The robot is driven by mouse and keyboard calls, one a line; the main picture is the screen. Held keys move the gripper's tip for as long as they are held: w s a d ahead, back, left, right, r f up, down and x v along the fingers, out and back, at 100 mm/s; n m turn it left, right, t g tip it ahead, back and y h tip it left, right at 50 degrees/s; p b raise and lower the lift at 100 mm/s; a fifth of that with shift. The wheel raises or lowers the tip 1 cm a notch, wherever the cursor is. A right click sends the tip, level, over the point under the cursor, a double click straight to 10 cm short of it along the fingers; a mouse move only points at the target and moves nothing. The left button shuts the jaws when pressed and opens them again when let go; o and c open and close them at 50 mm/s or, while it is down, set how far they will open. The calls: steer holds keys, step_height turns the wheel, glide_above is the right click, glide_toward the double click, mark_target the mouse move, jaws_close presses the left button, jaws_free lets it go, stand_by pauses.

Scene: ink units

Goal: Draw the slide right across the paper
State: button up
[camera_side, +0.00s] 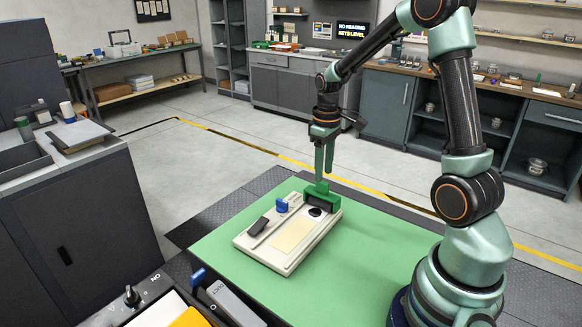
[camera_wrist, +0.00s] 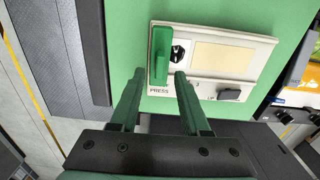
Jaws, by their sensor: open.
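The ink unit is a pale, flat tray (camera_side: 262,258) lying on the green mat; it also shows in the wrist view (camera_wrist: 262,40). A green slide (camera_side: 321,190) stands across its far end, beside a black round ink spot (camera_side: 316,211) and the cream paper (camera_side: 295,234). In the wrist view the slide (camera_wrist: 160,50) is upright along the tray's left end, with the paper (camera_wrist: 225,57) to its right. My gripper (camera_side: 324,174) points down just above the slide.
A blue knob (camera_side: 281,205) and a black block (camera_side: 258,226) sit along the tray's left side. A control panel (camera_side: 150,296) stands at the front, and a grey cabinet (camera_side: 75,215) at the left.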

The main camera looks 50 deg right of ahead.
mark_target(323, 183)
steer(key=shift+f, duration=2.35)
jaws_close()
steer(key=shift+r, duration=0.1)
